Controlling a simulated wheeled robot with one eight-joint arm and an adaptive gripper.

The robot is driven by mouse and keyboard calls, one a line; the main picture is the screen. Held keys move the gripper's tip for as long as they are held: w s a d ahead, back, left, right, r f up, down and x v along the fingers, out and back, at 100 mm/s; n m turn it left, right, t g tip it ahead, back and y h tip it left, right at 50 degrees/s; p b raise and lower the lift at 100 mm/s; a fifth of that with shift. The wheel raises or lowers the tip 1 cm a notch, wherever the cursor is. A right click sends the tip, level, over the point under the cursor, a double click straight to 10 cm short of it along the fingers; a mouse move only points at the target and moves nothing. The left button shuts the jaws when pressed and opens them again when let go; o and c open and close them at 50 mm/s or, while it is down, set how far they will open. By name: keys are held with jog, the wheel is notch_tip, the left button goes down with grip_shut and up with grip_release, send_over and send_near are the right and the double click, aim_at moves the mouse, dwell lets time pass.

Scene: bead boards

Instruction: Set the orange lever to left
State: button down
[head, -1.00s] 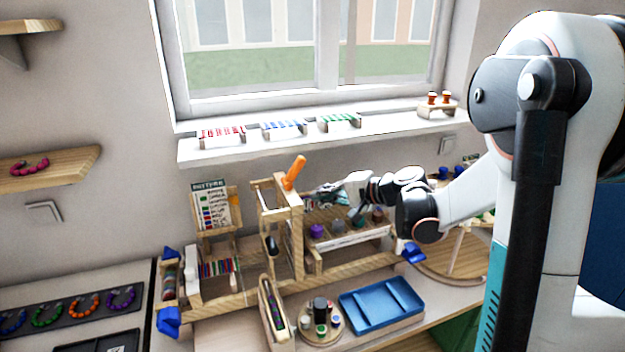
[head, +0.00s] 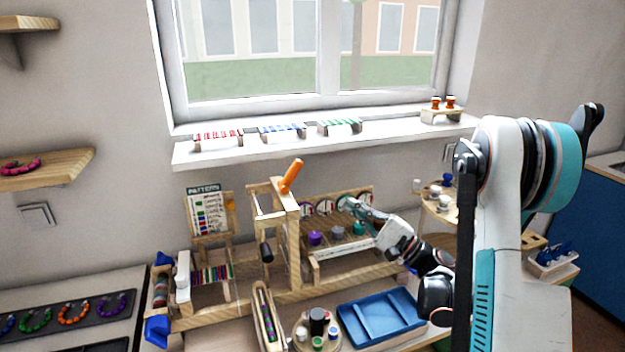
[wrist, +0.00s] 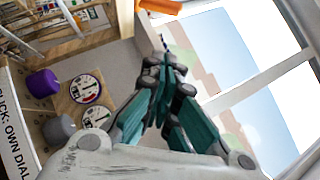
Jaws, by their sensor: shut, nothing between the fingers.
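The orange lever (head: 291,176) stands on top of a wooden frame (head: 290,235) at the middle of the bench, its upper end leaning to the right in the head view. In the wrist view an orange piece, likely the lever (wrist: 160,6), shows at the top edge, partly cut off. My gripper (head: 346,203) is to the right of the lever, apart from it, in front of the dial panel. In the wrist view my gripper (wrist: 163,62) has its teal fingers together with nothing between them.
Purple (head: 315,238), grey and green knobs sit under round dials right of the frame. A pattern board (head: 208,212) stands to the left. A blue tray (head: 381,316) and a round stand with small pots (head: 317,330) are in front. The window sill (head: 320,143) is behind.

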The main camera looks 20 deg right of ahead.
aim_at(291, 175)
jog(key=s+a+r+b+x, duration=0.1)
jog(key=s+b+x, duration=0.1)
jog(key=x, duration=1.1)
jog(key=shift+a, duration=0.35)
jog(key=shift+r, duration=0.1)
jog(key=shift+r+n+g, duration=0.15)
jog(key=shift+n+g, duration=0.15)
jog(key=shift+n, duration=0.1)
